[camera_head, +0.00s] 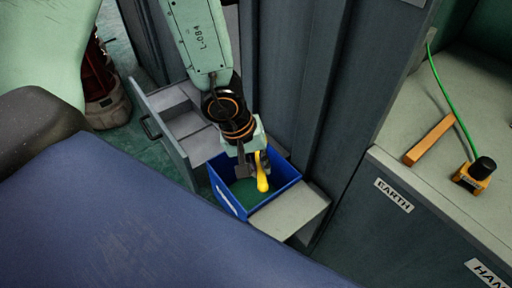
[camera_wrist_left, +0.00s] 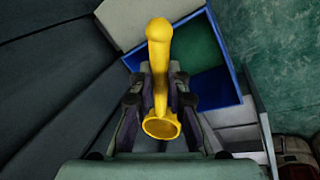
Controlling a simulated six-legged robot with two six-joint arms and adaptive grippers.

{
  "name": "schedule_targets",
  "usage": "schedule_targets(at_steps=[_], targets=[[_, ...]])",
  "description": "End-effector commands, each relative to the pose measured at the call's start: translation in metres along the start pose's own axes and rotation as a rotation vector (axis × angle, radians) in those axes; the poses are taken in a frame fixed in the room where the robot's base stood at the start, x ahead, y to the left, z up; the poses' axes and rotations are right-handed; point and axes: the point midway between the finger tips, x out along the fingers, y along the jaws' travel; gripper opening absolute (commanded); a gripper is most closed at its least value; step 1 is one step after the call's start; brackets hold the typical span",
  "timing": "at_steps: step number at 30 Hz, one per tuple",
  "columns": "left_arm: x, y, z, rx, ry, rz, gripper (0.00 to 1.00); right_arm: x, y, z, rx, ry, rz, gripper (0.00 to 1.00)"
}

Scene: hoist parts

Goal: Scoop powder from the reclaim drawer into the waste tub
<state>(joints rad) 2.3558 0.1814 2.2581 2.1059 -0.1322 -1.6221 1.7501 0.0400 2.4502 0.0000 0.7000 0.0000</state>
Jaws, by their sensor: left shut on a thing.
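A yellow scoop-like tool (camera_head: 262,174) is held in my left gripper (camera_head: 250,160), which is shut on it. In the left wrist view the tool (camera_wrist_left: 159,60) stands between the fingers, with a rounded end away from the camera and a cup-like or ring-like end near it. I see no powder on it. In the head view it hangs over an open blue tub (camera_head: 226,195) with a flat green area inside; contact is unclear. The tub (camera_wrist_left: 238,88) also shows in the left wrist view. An open grey drawer (camera_head: 165,142) with a dark handle stands left of the tub. My right gripper is out of view.
A grey ledge (camera_head: 292,211) adjoins the tub on the right. Dark cabinet panels (camera_head: 300,80) rise behind it. A counter on the right holds an orange bar (camera_head: 430,139) and an orange block with a black knob (camera_head: 474,175) on a green cable. A shoe (camera_head: 106,105) stands at left.

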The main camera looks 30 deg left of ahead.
Motion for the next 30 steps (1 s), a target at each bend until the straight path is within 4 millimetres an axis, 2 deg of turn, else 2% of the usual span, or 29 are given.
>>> schedule_targets(at_steps=[1, 3, 14, 23, 30], targets=[[-0.007, 0.000, 0.000, 0.003, 0.000, -0.030, 0.00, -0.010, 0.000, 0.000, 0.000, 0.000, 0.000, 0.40], [-0.008, -0.001, -0.001, 0.000, 0.000, -0.057, 0.00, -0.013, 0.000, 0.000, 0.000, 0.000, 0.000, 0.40], [-0.012, -0.002, -0.002, -0.009, -0.001, -0.102, 0.00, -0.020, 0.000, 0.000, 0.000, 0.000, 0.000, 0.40], [-0.021, 0.005, 0.001, -0.009, 0.001, -0.101, 0.00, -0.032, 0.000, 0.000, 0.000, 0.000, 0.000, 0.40], [-0.032, 0.026, 0.017, 0.198, -0.042, -0.083, 0.00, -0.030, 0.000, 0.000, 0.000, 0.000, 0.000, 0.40]])
